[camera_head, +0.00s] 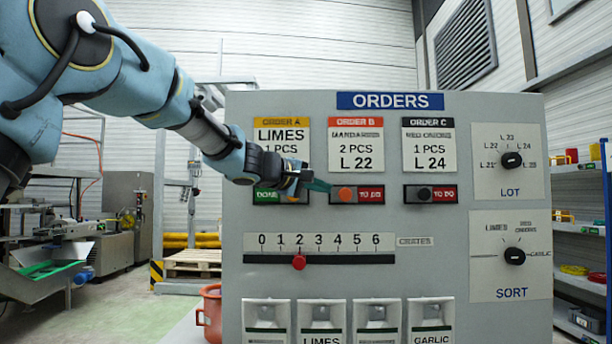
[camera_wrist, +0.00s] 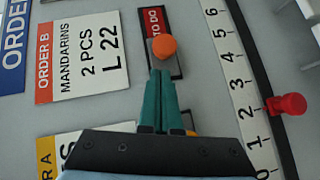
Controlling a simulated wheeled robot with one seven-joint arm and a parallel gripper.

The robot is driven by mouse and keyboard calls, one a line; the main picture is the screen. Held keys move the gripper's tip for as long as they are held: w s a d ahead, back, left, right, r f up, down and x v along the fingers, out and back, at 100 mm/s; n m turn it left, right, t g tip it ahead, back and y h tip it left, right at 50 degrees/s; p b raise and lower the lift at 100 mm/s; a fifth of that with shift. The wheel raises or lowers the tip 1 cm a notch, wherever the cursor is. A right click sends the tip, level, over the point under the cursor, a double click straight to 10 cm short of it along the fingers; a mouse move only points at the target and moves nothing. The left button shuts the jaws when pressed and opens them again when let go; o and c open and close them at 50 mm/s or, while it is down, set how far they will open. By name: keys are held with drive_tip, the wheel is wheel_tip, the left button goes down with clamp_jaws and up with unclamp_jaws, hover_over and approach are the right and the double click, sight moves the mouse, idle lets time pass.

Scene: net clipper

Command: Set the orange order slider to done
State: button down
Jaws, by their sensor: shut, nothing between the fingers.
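The orange order slider is the ORDER B slider on the panel. Its round orange knob (camera_head: 346,193) sits at the left end of its slot, with the red TO DO label (camera_head: 371,194) showing at right. In the wrist view the orange knob (camera_wrist: 165,47) is just beyond my fingertips, and the TO DO label (camera_wrist: 154,22) lies past it. My gripper (camera_head: 328,186) is shut and empty, its teal fingers together, at the left side of the knob. The fingertips (camera_wrist: 160,72) are very close to the knob; I cannot tell whether they touch.
ORDER A's slider shows green DONE (camera_head: 267,196); my gripper partly covers it. ORDER C's slider (camera_head: 424,194) has a dark knob at left and TO DO. Below is the crates scale with a red knob (camera_head: 299,262). LOT (camera_head: 512,160) and SORT (camera_head: 515,256) dials are at right.

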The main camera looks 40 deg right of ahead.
sight(345, 195)
drive_tip(key=shift+s+d+f, duration=0.25)
drive_tip(key=shift+s+d, duration=0.1)
drive_tip(key=shift+d, duration=0.25)
drive_tip(key=shift+s+d, duration=0.1)
drive_tip(key=shift+s, duration=0.05)
drive_tip(key=s+d+b, duration=0.2)
drive_tip(key=s+d, duration=0.2)
drive_tip(key=d, duration=0.1)
drive_tip(key=shift+s+d, duration=0.25)
drive_tip(key=shift+d, duration=0.05)
